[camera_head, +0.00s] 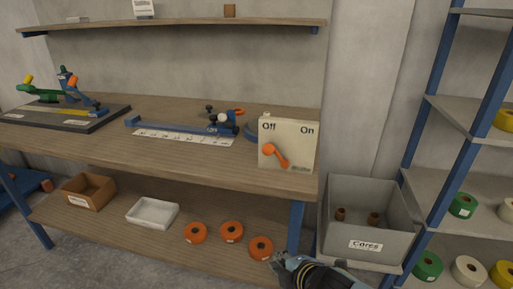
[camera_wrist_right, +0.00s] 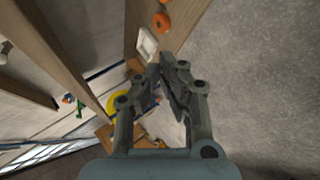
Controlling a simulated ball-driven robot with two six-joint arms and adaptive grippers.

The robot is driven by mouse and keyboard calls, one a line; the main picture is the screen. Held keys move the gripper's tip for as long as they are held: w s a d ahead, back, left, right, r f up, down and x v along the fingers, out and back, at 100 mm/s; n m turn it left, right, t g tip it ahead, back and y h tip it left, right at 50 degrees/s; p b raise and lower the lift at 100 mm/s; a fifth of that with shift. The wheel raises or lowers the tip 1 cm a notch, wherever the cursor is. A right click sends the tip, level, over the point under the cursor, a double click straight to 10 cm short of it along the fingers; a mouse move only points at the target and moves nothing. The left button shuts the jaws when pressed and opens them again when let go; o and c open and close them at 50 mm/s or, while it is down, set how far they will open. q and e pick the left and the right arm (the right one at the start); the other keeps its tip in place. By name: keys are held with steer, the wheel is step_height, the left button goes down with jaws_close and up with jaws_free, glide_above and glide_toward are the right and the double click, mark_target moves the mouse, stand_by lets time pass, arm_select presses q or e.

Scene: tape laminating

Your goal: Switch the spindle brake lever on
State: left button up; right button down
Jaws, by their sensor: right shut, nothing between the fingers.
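The brake lever (camera_head: 276,155) is orange and sits on the front of a cream box (camera_head: 297,150) at the right end of the workbench. The box is marked "Off" at its upper left and "On" at its upper right. The lever slants from upper left, under "Off", down to the right. My right gripper (camera_head: 279,262) is low in front of the bench, below and apart from the box. In the right wrist view the right gripper (camera_wrist_right: 171,63) has its fingertips together with nothing between them. The lever cannot be made out there. My left gripper is not in view.
The bench top (camera_head: 180,106) carries a blue ruler fixture (camera_head: 180,128) and a dark board with clamps (camera_head: 65,117). A grey cores bin (camera_head: 367,222) stands right of the bench. Orange rolls (camera_head: 231,231) lie on the lower shelf. A shelf rack (camera_head: 456,160) stands far right.

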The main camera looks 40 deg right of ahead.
arm_select(q)
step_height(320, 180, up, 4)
steer(key=p, duration=0.2)
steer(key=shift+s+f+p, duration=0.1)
steer(key=shift+p, duration=0.2)
arm_select(e)
steer(key=w+r+n+t, duration=0.2)
steer(key=w+r+n, duration=0.1)
steer(key=r, duration=0.7)
steer(key=w+r+n+t, duration=0.2)
steer(key=w+r, duration=0.3)
steer(key=r, duration=0.6)
steer(key=shift+a+n+h, duration=0.2)
steer(key=shift+n+h, duration=0.2)
steer(key=shift+w, duration=0.15)
steer(key=b+x, duration=0.1)
steer(key=x, duration=0.9)
arm_select(q)
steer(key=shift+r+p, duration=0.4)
steer(key=shift+p, duration=0.5)
arm_select(e)
steer(key=d, duration=0.1)
steer(key=s+d+r, duration=0.1)
steer(key=d, duration=0.1)
steer(key=shift+s+d+r, duration=0.1)
steer(key=shift+s+r, duration=0.15)
steer(key=shift+r, duration=0.15)
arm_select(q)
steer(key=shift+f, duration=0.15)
